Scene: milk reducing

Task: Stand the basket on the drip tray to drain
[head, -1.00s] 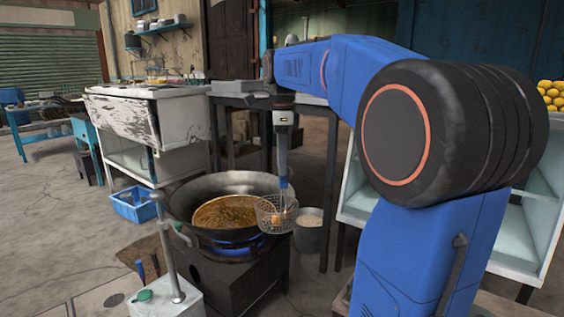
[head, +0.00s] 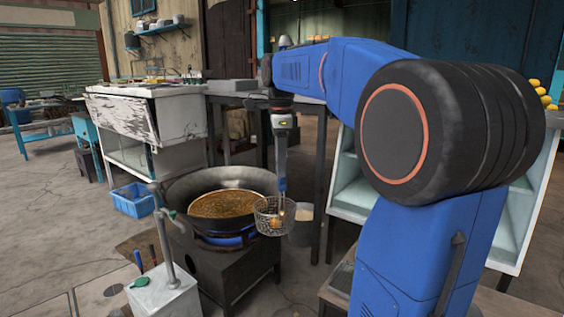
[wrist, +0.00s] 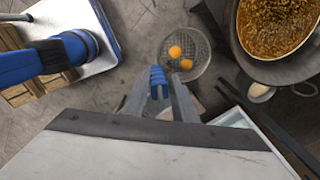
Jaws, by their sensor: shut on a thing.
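The round wire-mesh basket (head: 272,222) hangs upright from its blue handle (head: 282,168), close to the right rim of the wok. My gripper (head: 283,150) is shut on that handle. In the wrist view the handle (wrist: 157,80) sits between the fingers, and the basket (wrist: 190,62) holds two yellow-orange pieces. A pale metal tray (head: 343,277) on wooden slats, which looks like the drip tray, is low at right of centre, partly hidden by my arm. The pale tray (wrist: 97,52) also shows at upper left in the wrist view, apart from the basket.
The wok (head: 180,190) of brown oil sits over a blue flame on a dark stove (head: 225,275). A grey bucket (head: 301,232) stands behind the basket. A glass-sided case (head: 347,195) is to the right. A white box with a metal pipe (head: 165,295) is at front left.

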